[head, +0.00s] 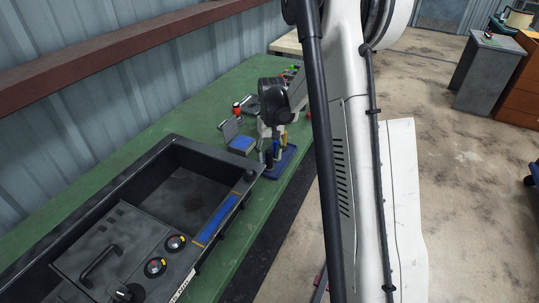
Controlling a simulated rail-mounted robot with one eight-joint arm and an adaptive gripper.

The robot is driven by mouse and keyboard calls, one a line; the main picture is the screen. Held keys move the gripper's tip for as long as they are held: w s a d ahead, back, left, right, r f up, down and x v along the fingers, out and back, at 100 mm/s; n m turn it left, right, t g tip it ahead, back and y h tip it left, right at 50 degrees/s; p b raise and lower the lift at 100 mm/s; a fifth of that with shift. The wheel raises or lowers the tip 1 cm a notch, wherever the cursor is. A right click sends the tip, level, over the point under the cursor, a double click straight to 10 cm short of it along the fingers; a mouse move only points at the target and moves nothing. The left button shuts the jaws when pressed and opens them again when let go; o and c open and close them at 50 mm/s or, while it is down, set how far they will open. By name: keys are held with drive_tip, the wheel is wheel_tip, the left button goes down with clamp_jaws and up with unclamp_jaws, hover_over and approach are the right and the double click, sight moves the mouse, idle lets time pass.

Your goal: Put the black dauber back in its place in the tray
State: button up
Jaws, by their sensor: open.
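A small blue tray (284,163) sits on the green bench near its front edge, with several small upright items in it. A dark upright item (269,158) at the tray's left side may be the black dauber, but it is too small to be sure. My gripper (273,143) is directly above the tray, pointing down, with its fingers close to the items. It is open. The gripper and wrist hide part of the tray, and I cannot tell whether the fingers touch anything.
A large black open case (190,185) with a lidded panel fills the near part of the green bench (225,95). A blue-and-grey object (240,144) lies left of the tray. Small coloured items (290,72) stand behind my gripper. The ribbed wall borders the bench's left.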

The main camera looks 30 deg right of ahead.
wheel_tip(320, 180, up, 12)
drive_tip(key=s+a+r+t, duration=0.2)
drive_tip(key=s+a+r, duration=0.3)
drive_tip(key=r, duration=0.2)
drive_tip(key=s+a+r+n+t, duration=0.1)
drive_tip(key=s+a+t, duration=0.2)
drive_tip(key=s+a, duration=0.3)
drive_tip(key=s+a+n+t, duration=0.1)
drive_tip(key=s+a+t, duration=0.2)
drive_tip(key=s+a, duration=0.4)
drive_tip(key=s, duration=0.8)
drive_tip(key=shift+r+h, duration=0.35)
drive_tip(key=shift+h, duration=0.05)
drive_tip(key=shift+a, duration=0.1)
